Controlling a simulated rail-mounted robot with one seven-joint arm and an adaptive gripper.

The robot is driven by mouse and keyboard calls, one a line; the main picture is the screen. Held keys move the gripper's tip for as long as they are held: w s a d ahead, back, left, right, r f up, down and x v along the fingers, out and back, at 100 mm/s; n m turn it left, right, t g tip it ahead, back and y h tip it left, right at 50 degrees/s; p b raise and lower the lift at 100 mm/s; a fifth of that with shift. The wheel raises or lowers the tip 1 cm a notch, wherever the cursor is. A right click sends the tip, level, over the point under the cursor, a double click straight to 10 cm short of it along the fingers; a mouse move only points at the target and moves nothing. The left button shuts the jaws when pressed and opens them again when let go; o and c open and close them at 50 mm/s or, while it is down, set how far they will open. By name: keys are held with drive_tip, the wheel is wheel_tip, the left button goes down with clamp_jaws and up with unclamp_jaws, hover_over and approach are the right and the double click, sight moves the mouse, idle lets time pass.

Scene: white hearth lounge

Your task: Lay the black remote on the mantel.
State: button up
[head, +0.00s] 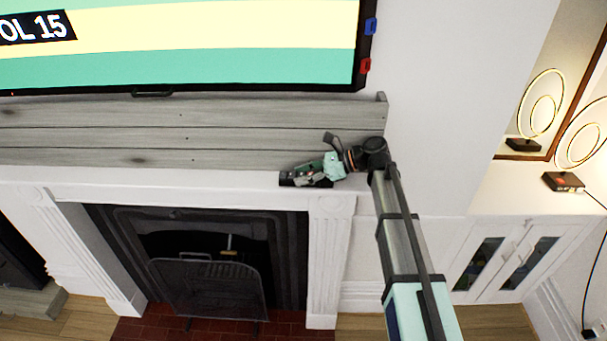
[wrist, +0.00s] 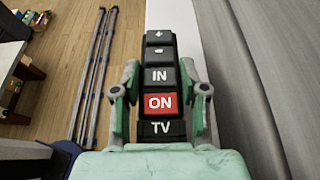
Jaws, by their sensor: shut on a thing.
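The black remote (wrist: 161,78) has large buttons, with a red ON button and a TV button nearest my gripper in the wrist view. My gripper (head: 309,172) is shut on it, with one finger on each long side. In the head view the remote's dark end (head: 290,180) shows at the right part of the white mantel (head: 150,181). The remote lies roughly flat along the mantel, over or on its top. I cannot tell whether it touches. The mantel also shows as a white strip beyond the remote in the wrist view (wrist: 188,22).
Grey boards (head: 90,130) stand behind the mantel, with a television (head: 200,45) above. The fireplace screen (head: 208,288) is below. A ring lamp (head: 563,181) stands at the far right. The mantel left of my gripper is clear.

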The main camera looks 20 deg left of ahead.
drive_tip(key=shift+f, duration=0.45)
drive_tip(key=o, duration=1.3)
wheel_tip(320, 180, up, 5)
hover_over(342, 186)
drive_tip(key=shift+s+a+f, duration=0.15)
drive_tip(key=shift+f, duration=0.05)
